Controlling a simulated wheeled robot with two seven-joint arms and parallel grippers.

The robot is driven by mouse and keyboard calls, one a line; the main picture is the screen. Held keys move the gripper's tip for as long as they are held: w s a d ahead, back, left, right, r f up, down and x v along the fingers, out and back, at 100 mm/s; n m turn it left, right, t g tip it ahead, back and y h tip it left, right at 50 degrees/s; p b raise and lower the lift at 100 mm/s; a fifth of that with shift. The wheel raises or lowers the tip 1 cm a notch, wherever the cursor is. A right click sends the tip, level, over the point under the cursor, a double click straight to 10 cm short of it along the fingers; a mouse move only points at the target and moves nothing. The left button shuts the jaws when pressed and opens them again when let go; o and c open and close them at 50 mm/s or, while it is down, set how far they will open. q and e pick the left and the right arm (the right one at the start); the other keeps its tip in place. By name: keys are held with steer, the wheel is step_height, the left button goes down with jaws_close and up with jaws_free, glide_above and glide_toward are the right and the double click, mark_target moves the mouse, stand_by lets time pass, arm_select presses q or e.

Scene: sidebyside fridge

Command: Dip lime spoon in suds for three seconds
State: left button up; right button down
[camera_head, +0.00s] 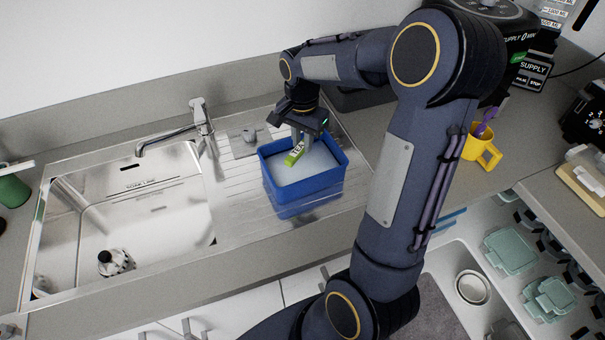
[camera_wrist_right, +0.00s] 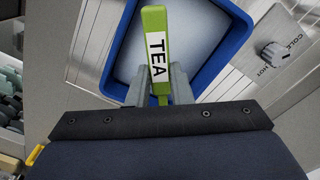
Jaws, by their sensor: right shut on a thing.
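The lime spoon shows as a lime-green handle (camera_head: 294,154) with a white label; the label reads TEA in the right wrist view (camera_wrist_right: 156,50). My right gripper (camera_head: 300,135) is shut on this handle, above the blue tub (camera_head: 347,163). The tub holds pale whitish suds (camera_head: 312,165). In the right wrist view the gripper fingers (camera_wrist_right: 160,90) close on the handle, with the suds (camera_wrist_right: 190,35) and blue rim (camera_wrist_right: 236,45) behind. The spoon's lower end is hidden, so I cannot tell how deep it reaches. My left gripper is out of view.
A steel sink (camera_head: 130,225) with a tap (camera_head: 170,138) lies left of the tub. A yellow mug (camera_head: 478,150) with a purple utensil (camera_head: 485,122) stands to the right, beyond my right arm. A ribbed drainboard (camera_head: 232,205) surrounds the tub.

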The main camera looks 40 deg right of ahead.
stand_by(0.5)
step_height(320, 180, up, 4)
steer(key=p, duration=0.3)
steer(key=shift+r, duration=0.1)
